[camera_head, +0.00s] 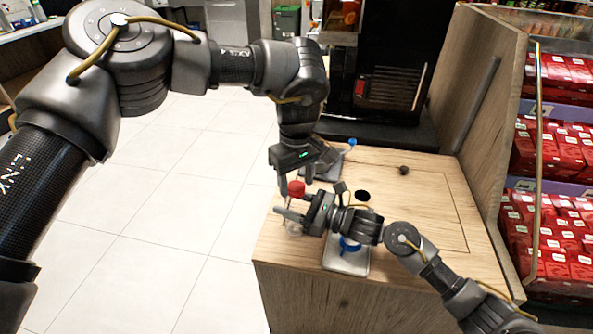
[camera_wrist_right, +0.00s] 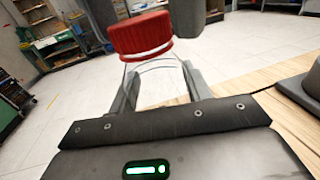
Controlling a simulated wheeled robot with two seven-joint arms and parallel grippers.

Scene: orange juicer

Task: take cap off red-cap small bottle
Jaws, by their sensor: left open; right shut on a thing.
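The small clear bottle (camera_head: 294,226) with a red cap (camera_head: 296,188) is upright near the left edge of the wooden counter. My right gripper (camera_head: 291,217) is shut around its clear body; the body (camera_wrist_right: 155,80) and red cap (camera_wrist_right: 142,36) also show in the right wrist view. My left gripper (camera_head: 296,182) points down at the cap from above, open.
The wooden counter (camera_head: 440,205) has a dark round hole (camera_head: 362,195) and a small dark knob (camera_head: 403,170). A blue item (camera_head: 349,245) stands on a metal plate (camera_head: 345,264) under my right arm. A blue-topped item (camera_head: 351,143) is behind. A black machine (camera_head: 390,60) and wooden panel bound the back and right.

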